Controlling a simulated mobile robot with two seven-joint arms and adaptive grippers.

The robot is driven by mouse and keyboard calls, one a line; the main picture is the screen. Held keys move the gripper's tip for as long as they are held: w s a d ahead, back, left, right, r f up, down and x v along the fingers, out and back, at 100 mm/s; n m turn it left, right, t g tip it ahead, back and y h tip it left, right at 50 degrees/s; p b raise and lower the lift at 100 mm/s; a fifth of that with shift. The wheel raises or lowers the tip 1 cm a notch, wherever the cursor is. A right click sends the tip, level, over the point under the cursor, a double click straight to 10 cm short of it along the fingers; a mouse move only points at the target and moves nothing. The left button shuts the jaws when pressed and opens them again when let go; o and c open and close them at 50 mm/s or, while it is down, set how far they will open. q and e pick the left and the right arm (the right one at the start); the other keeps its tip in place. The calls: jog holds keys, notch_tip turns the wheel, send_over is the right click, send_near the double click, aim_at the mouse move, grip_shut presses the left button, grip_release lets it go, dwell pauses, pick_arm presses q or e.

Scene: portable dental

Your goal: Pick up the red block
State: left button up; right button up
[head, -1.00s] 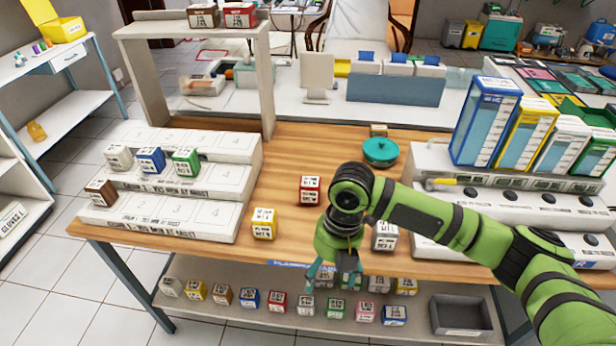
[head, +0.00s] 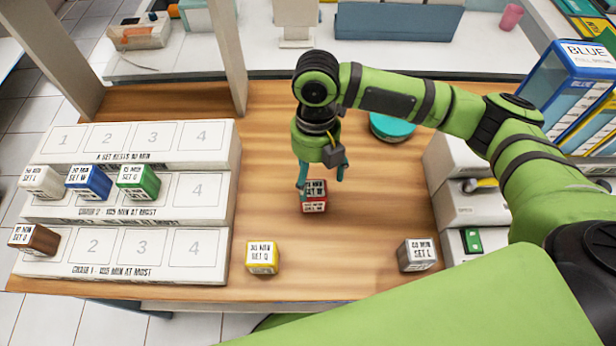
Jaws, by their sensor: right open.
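The red block (head: 314,204) sits on the wooden table, with a dark and white labelled top and a red front. My right gripper (head: 320,186) points down right over it. Its two teal fingers are apart, one at the block's left edge and one near its upper right. The fingers hide a little of the block's top, and I cannot tell whether they touch it. The block still rests on the table. My left gripper is not in view.
A yellow block (head: 262,257) and a grey block (head: 416,254) stand nearer the front edge. A stepped white rack (head: 210,150) at the left holds white, blue, green and brown blocks. A teal round pot (head: 391,127) stands behind my right arm. Bare wood surrounds the red block.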

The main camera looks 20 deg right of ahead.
aim_at(313, 189)
jog(key=f, duration=0.1)
jog(key=s+f+p, duration=0.1)
jog(key=f, duration=0.1)
jog(key=s+f, duration=0.1)
jog(key=f, duration=0.1)
jog(key=shift+a+f, duration=0.15)
jog(key=shift+a, duration=0.25)
jog(key=shift+w+f, duration=0.15)
jog(key=shift+f, duration=0.25)
jog(key=c, duration=1.3)
